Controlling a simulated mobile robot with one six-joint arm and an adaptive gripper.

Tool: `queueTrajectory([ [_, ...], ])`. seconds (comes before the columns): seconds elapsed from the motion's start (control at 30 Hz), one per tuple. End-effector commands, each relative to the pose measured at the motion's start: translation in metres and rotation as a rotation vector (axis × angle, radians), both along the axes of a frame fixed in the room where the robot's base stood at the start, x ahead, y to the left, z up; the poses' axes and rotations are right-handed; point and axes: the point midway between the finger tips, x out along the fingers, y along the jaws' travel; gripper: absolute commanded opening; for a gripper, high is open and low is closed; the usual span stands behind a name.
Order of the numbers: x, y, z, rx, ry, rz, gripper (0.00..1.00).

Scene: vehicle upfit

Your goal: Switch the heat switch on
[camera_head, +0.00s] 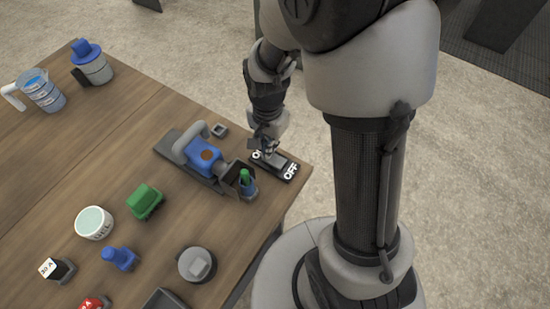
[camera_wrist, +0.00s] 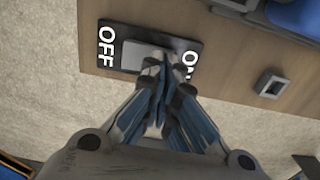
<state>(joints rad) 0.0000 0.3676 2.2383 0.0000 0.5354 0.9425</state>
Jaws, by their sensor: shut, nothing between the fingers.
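The heat switch is a black plate with a grey rocker and white OFF and ON lettering, near the table's right corner in the head view (camera_head: 283,168). In the wrist view the switch (camera_wrist: 130,48) lies at the top, OFF at left and ON at right. My gripper (camera_wrist: 158,72) is shut and empty, with its fingertips over the ON-side part of the rocker. In the head view my gripper (camera_head: 268,150) is at the ON end of the plate. I cannot tell whether the tips touch the rocker. The fingers hide part of the rocker and the ON lettering.
A blue-and-grey device (camera_head: 203,158) and a dark holder with a green-topped item (camera_head: 245,180) stand left of the switch. A small square grey ring (camera_head: 219,130) lies behind them. The wooden table (camera_head: 130,125) ends just right of the switch.

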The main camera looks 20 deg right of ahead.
Motion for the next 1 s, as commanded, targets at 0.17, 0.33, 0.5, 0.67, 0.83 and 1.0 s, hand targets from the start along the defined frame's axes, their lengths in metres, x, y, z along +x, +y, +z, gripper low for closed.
queueTrajectory([
  [0.17, 0.000, 0.000, -0.004, 0.000, 0.000, 0.000, 0.00],
  [0.33, 0.000, 0.000, -0.006, 0.000, 0.000, 0.000, 0.00],
  [0.5, 0.000, 0.000, -0.009, 0.000, 0.000, 0.000, 0.00],
  [0.67, 0.000, 0.000, -0.011, 0.000, 0.000, 0.000, 0.00],
  [0.83, 0.000, 0.000, -0.014, -0.001, 0.001, 0.000, 0.00],
  [1.0, 0.000, 0.000, -0.016, -0.001, 0.001, 0.000, 0.00],
])
